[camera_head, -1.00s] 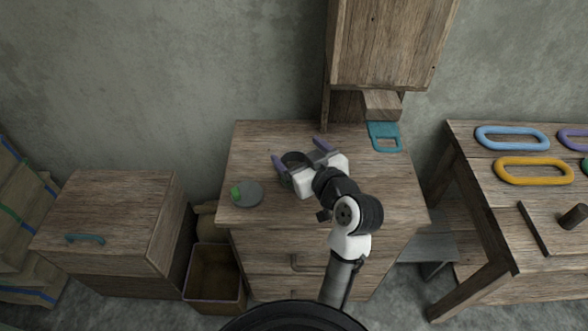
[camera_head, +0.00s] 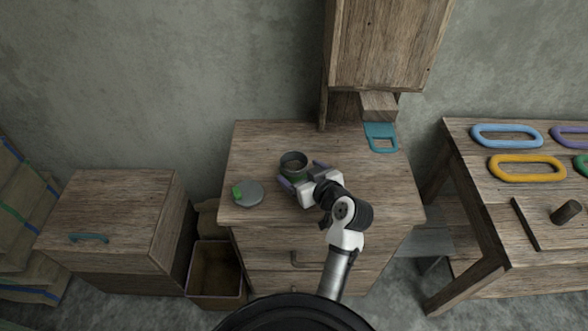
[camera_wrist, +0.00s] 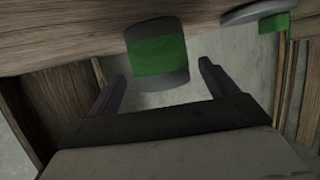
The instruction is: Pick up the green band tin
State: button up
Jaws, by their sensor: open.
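The green band tin (camera_head: 293,160) is a dark grey, round, open-topped tin with a green band around its side. It stands upright on the wooden cabinet top. In the wrist view the tin (camera_wrist: 157,57) appears ahead of and between my fingers, its green band facing the camera. My gripper (camera_head: 302,174) is open and empty, on the near side of the tin, with purple fingers pointing toward it. In the wrist view my gripper (camera_wrist: 163,75) has clear gaps on both sides of the tin. Part of the tin's near side is hidden by my gripper in the head view.
A teal handled piece (camera_head: 381,138) lies at the back right below a wooden post. The cabinet top (camera_head: 262,140) is clear behind the tin. A side table with coloured loops stands right.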

jog(key=shift+p+x, duration=0.45)
jog(key=shift+x, duration=1.35)
jog(key=c, duration=1.1)
jog(key=shift+r, duration=0.1)
notch_tip(320, 180, up, 20)
jog(key=shift+f+b, duration=0.1)
jog(key=shift+b, duration=0.75)
